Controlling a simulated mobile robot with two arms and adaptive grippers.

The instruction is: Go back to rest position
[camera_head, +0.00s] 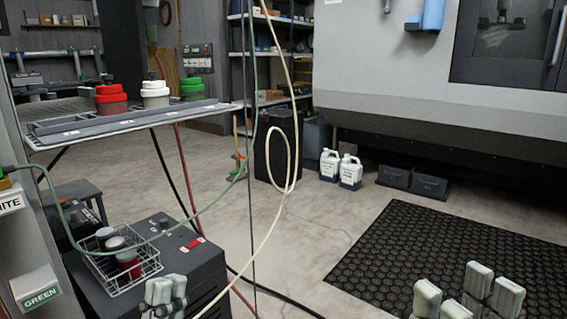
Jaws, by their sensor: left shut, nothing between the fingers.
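My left gripper (164,291) is at the bottom edge, left of centre, in front of the dark box. Its pale finger pads are together with nothing between them. My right gripper (466,292) is at the bottom right, in front of the black mat. Its pale finger pads stand apart in two groups, and it looks empty. The lower parts of both grippers are cut off by the picture edge.
A wire basket (127,268) with several cups sits on a dark box (190,242). A shelf (130,119) holds red, white and green-lidded tubs. Pale and green hoses hang across the middle. A black mat (400,250) lies at right; the grey floor (310,225) between is mostly clear.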

